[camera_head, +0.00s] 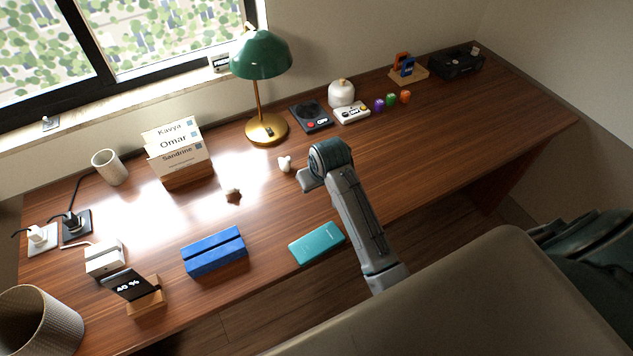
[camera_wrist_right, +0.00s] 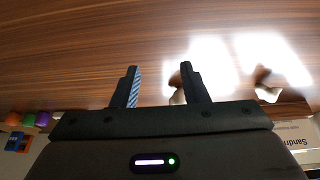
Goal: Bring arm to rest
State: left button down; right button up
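My right arm (camera_head: 357,215) reaches over the desk in the head view, bent at a dark teal joint above the wood. In the right wrist view my right gripper (camera_wrist_right: 163,80) has its two dark fingers wide apart. A small white object (camera_wrist_right: 178,96) is partly hidden behind one finger; a small white object (camera_head: 285,163) also stands left of the arm in the head view. My left gripper is in neither view.
The wooden desk (camera_head: 440,130) holds a green lamp (camera_head: 261,56), name cards (camera_head: 180,143), a blue block (camera_head: 214,252), a teal phone (camera_head: 317,243), a charging stand (camera_head: 131,285) and a white cup (camera_head: 110,167). The desk right of the arm is largely clear.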

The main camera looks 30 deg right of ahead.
jog(key=s, duration=0.4)
jog(key=s+d+f, duration=0.1)
jog(key=s, duration=0.4)
jog(key=s+f, duration=0.1)
jog(key=s, duration=0.3)
jog(key=shift+s+d, duration=0.2)
jog(key=shift+d, duration=0.15)
jog(key=s+r, duration=0.4)
jog(key=s, duration=1.1)
jog(key=d+f+g, duration=0.2)
jog(key=d+f, duration=0.1)
jog(key=f, duration=2.6)
jog(key=s+d+f+g, duration=0.1)
jog(key=s+f, duration=1.8)
jog(key=f, duration=0.1)
jog(key=shift+d+f+h, duration=0.2)
jog(key=shift+f+h, duration=0.1)
jog(key=shift+f, duration=0.05)
